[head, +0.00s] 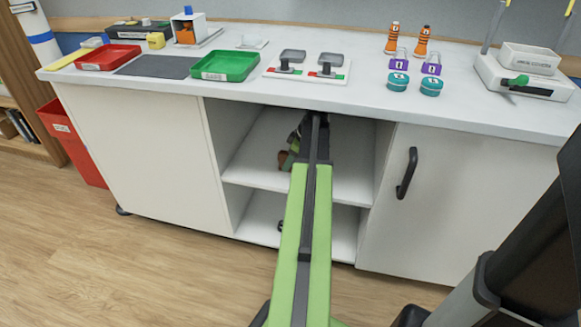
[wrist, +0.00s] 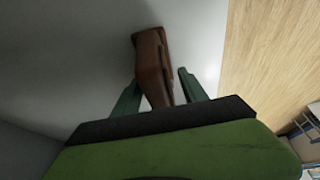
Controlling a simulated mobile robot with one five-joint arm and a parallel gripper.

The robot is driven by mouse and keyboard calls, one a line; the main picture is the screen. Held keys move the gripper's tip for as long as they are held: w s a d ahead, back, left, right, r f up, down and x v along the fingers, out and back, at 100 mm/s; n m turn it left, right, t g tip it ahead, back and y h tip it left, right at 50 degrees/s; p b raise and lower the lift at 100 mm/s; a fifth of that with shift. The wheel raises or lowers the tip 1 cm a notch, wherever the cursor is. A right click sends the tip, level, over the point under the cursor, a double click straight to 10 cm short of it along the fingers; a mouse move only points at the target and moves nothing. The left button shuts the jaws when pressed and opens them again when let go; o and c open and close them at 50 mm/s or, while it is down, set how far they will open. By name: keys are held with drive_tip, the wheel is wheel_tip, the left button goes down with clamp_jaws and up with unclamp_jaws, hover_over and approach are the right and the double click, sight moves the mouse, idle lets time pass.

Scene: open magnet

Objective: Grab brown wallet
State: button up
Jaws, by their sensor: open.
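The brown wallet (wrist: 150,58) stands out in the wrist view, upright on a pale surface. My gripper (wrist: 158,84) is open, with one green finger on each side of the wallet's near part. A gap shows between the wallet and the right finger; the left finger is very close to it, and I cannot tell whether they touch. In the head view my arm reaches into the open cabinet bay, and a small brown part of the wallet (head: 284,160) shows left of the arm. The gripper there is mostly hidden by the arm and the countertop.
The white cabinet has an upper shelf (head: 250,165) and a lower shelf (head: 262,215) between side walls. The countertop (head: 450,110) overhangs the bay and holds trays, bottles and jars. A closed door with a black handle (head: 407,173) is at right.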

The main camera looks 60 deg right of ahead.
drive_tip(key=shift+f, duration=0.25)
drive_tip(key=shift+c, duration=0.4)
clamp_jaws()
